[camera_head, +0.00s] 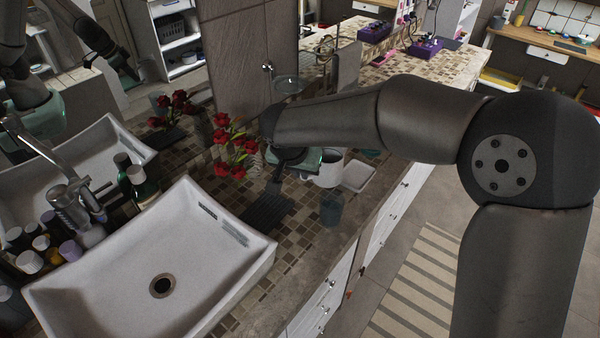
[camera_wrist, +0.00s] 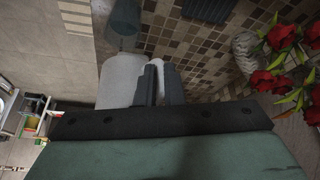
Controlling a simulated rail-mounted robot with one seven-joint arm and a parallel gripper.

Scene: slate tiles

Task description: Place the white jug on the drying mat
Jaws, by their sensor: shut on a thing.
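The white jug (camera_head: 328,168) is on the counter side of my gripper (camera_head: 277,180), partly hidden by it in the head view. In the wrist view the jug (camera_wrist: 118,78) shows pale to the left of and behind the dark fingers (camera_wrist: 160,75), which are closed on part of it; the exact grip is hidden. The dark, ribbed drying mat (camera_head: 266,208) lies on the tiled counter beside the sink, and it also shows at the top of the wrist view (camera_wrist: 208,8). Whether the jug touches the counter I cannot tell.
A blue glass (camera_head: 331,207) stands near the counter's front edge, right of the mat. A white dish (camera_head: 358,176) lies right of the jug. Red flowers (camera_head: 232,145) stand behind the mat. The white sink (camera_head: 165,250) is at left, with bottles (camera_head: 140,185) beyond it.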

